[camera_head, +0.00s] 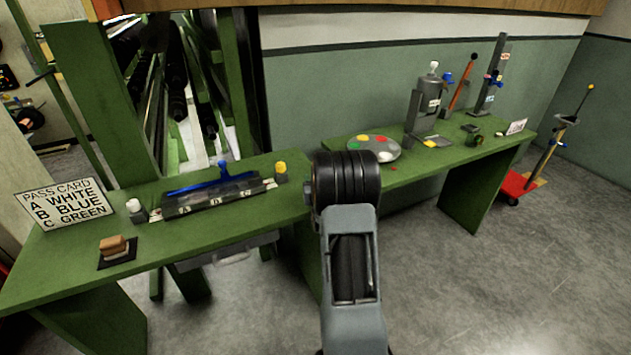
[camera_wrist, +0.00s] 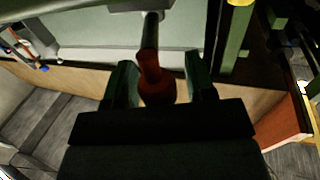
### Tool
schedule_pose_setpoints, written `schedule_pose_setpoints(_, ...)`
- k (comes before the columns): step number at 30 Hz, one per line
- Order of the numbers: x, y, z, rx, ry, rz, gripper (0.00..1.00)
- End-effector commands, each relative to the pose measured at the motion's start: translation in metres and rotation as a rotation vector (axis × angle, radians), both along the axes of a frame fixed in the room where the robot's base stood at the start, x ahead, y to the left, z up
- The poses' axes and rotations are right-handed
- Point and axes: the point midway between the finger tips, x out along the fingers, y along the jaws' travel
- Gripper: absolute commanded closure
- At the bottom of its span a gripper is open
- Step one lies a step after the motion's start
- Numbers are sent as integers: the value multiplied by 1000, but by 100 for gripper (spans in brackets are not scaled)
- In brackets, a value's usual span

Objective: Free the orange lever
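My gripper (camera_wrist: 160,78) is hidden in the head view behind my arm. The handle's lower end is in shadow. The gripper appears well apart from the orange lever.
The left green bench (camera_head: 70,262) holds a pass card sign (camera_head: 64,203), a dark tray with a blue bar (camera_head: 212,192) and a brown block (camera_head: 114,244). A colour-dotted disc (camera_head: 373,148) and the canister machine (camera_head: 428,105) stand on the right bench.

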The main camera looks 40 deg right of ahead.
Motion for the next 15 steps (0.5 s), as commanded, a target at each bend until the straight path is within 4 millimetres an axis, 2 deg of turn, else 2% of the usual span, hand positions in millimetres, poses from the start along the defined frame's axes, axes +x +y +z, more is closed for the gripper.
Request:
schedule_pose_setpoints(9,-2,2,-1,1,2,1,45)
schedule_pose_setpoints(15,-23,14,-2,1,2,1,45)
